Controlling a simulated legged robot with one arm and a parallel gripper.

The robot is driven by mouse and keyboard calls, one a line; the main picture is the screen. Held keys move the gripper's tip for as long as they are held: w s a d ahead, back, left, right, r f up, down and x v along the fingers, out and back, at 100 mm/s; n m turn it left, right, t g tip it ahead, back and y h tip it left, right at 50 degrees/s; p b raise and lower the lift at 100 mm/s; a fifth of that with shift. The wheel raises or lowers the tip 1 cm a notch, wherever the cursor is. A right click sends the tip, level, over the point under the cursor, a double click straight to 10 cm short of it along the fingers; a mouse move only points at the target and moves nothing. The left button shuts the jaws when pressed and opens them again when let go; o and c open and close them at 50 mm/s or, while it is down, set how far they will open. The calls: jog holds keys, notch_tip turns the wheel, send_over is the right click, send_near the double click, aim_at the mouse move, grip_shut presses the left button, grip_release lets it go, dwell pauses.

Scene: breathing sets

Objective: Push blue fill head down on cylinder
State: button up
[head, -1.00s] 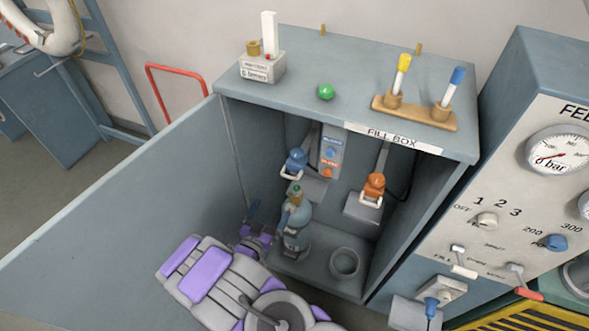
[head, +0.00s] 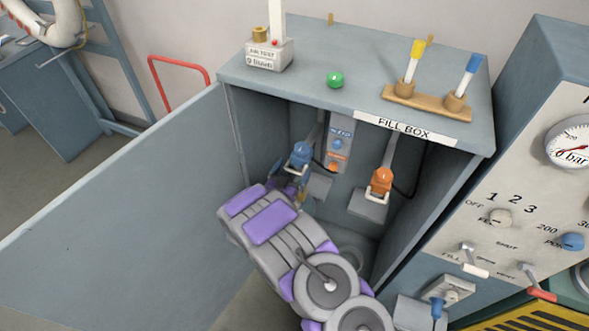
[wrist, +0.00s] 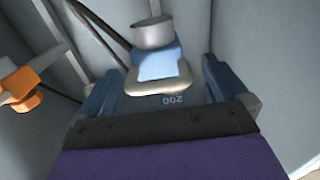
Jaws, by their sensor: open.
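The blue fill head (head: 300,152) hangs at the back left inside the open fill box (head: 352,103). In the wrist view, the blue fill head (wrist: 158,64) shows with a grey round end and a pale loop handle. My gripper (wrist: 158,80) is open, with one blue finger on each side of the fill head's handle. I cannot tell whether the fingers touch it. In the head view, my gripper (head: 287,178) is just below the fill head, partly hidden by my arm. The cylinder is mostly or wholly hidden behind my arm.
An orange fill head (head: 381,182) hangs to the right, with a switch panel (head: 338,145) between the two heads. The open box door (head: 120,190) stands left of my arm. The gauge panel (head: 520,190) is close on the right.

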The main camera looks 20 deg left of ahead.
jog(key=shift+w+d, duration=0.25)
jog(key=shift+w, duration=0.6)
jog(key=c, duration=1.5)
jog(key=shift+o, duration=0.2)
notch_tip(320, 180, down, 13)
jog(key=shift+s+a+f+p, duration=0.1)
jog(key=shift+a+p, duration=0.05)
jog(key=shift+p, duration=0.25)
jog(key=o, duration=1.1)
jog(key=shift+f, duration=0.15)
jog(key=o, duration=0.4)
jog(key=shift+a, duration=0.1)
jog(key=shift+c, duration=0.2)
